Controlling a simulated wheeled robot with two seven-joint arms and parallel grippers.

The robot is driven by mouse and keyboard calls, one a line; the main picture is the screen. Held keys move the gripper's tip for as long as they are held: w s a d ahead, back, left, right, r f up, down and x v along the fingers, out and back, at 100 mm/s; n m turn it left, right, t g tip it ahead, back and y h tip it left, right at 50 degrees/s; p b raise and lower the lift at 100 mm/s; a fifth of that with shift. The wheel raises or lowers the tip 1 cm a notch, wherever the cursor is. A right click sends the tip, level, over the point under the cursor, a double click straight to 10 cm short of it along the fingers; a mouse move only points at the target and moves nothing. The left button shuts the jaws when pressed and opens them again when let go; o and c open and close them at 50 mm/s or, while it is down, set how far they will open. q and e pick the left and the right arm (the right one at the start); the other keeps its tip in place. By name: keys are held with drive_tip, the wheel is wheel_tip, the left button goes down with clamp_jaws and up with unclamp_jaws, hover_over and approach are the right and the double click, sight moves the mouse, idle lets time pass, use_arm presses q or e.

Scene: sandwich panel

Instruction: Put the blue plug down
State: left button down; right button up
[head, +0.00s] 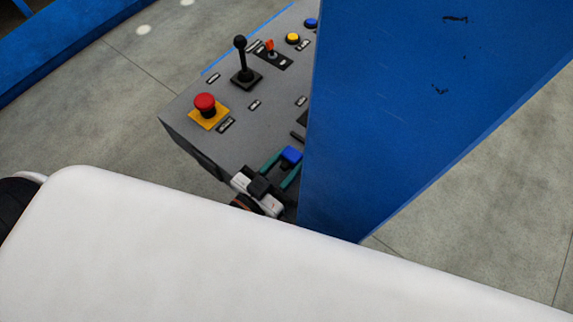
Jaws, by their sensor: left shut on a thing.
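The blue plug (291,155) is at the front edge of the grey control panel. My left gripper (284,164) is shut on it, with a teal finger on either side. I cannot tell whether the plug touches the panel or is held just above it. The blue post hides what lies to the right of the gripper. My right gripper is not in view.
A wide blue post (410,100) covers the panel's right side. My own white body fills the bottom.

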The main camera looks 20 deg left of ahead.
sight(285, 175)
use_arm(q)
drive_tip(key=shift+f, duration=0.6)
drive_tip(key=shift+s+f, duration=0.2)
drive_tip(key=shift+f, duration=0.55)
drive_tip(key=c, duration=0.9)
unclamp_jaws()
drive_tip(key=shift+f, duration=0.1)
drive_tip(key=shift+r, duration=0.2)
drive_tip(key=v, duration=0.4)
drive_tip(key=r+v, duration=0.1)
drive_tip(key=v, duration=0.6)
drive_tip(key=shift+s+a+r+b, duration=0.2)
drive_tip(key=shift+s+b, duration=0.1)
drive_tip(key=shift+b, duration=0.1)
